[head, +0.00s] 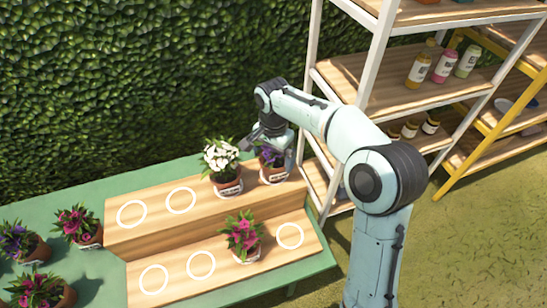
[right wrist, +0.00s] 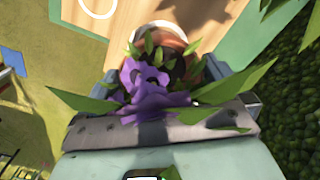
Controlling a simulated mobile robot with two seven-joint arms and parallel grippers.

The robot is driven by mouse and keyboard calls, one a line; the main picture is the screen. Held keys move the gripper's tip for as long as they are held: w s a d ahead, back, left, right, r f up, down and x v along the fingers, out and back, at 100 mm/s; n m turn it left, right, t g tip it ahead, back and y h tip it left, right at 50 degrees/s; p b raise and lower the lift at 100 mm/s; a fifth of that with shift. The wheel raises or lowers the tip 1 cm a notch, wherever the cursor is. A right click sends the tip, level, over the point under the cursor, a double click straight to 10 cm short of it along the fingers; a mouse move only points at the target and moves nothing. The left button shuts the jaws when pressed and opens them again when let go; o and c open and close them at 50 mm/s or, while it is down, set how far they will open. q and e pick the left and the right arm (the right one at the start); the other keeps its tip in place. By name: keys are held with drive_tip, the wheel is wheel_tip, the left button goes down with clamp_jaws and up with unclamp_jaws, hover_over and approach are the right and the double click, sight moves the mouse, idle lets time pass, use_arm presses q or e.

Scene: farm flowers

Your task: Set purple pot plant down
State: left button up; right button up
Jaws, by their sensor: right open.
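The purple pot plant (head: 271,160) stands upright at the right end of the upper wooden step (head: 150,232), beside the white-flowered pot plant (head: 224,167). My right gripper (head: 268,140) is at this plant, with its fingers around the pot area. In the right wrist view the purple flowers (right wrist: 155,85) and green leaves fill the space between the open fingers (right wrist: 165,95), and part of the terracotta pot (right wrist: 165,38) shows beyond them. The pot's base rests on the wood, with part of a white ring beside it. My left gripper is not in view.
A pink-flowered pot plant (head: 243,238) stands on the lower step among empty white rings (head: 200,264). Several potted plants stand on the green table (head: 90,262) at left. A hedge (head: 130,80) rises behind. A white-framed shelf (head: 345,65) with bottles stands at right.

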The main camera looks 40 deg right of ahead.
sight(273, 163)
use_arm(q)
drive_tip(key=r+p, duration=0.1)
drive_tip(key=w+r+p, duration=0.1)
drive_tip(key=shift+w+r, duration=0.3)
use_arm(e)
wheel_tip(273, 163, up, 11)
drive_tip(key=shift+f, duration=0.15)
